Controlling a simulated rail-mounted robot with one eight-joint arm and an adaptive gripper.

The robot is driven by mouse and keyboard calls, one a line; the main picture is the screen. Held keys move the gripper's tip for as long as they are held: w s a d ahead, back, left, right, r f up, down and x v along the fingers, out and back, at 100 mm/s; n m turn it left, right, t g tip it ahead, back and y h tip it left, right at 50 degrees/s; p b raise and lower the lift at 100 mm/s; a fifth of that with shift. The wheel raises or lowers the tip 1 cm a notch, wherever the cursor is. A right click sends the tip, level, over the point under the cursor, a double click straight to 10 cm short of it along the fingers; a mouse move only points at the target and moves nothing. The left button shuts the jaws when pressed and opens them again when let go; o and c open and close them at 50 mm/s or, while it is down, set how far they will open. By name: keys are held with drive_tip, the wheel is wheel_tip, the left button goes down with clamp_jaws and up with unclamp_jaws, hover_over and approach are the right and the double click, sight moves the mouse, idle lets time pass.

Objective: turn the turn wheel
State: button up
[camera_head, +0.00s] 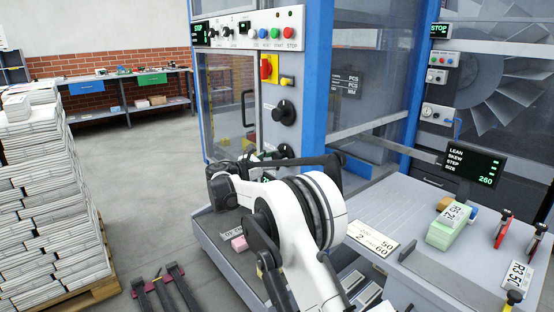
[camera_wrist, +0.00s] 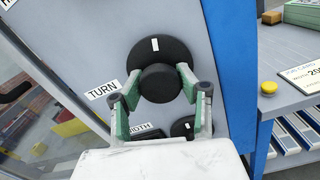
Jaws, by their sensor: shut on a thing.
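The turn wheel (camera_wrist: 158,52) is a round black wheel with a white mark and a protruding black hub (camera_wrist: 160,84). It is on a grey machine panel, beside a white TURN label (camera_wrist: 103,89). In the wrist view my gripper (camera_wrist: 159,86) has its green fingers on both sides of the hub, shut on it. The wheel's lower part is hidden behind the hub and fingers. In the head view a dark round knob (camera_head: 284,151) shows just above my arm, which hides the contact area.
Another black knob (camera_head: 284,112) sits higher on the panel, below a red and yellow switch (camera_head: 268,68). A blue post (camera_head: 314,80) stands to the right. A grey table (camera_head: 375,215) with a job card is at the right. Paper stacks (camera_head: 45,200) stand at the left.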

drive_tip(key=shift+n, duration=1.6)
drive_tip(key=o, duration=1.2)
drive_tip(key=shift+o, duration=0.2)
drive_tip(key=v, duration=1.2)
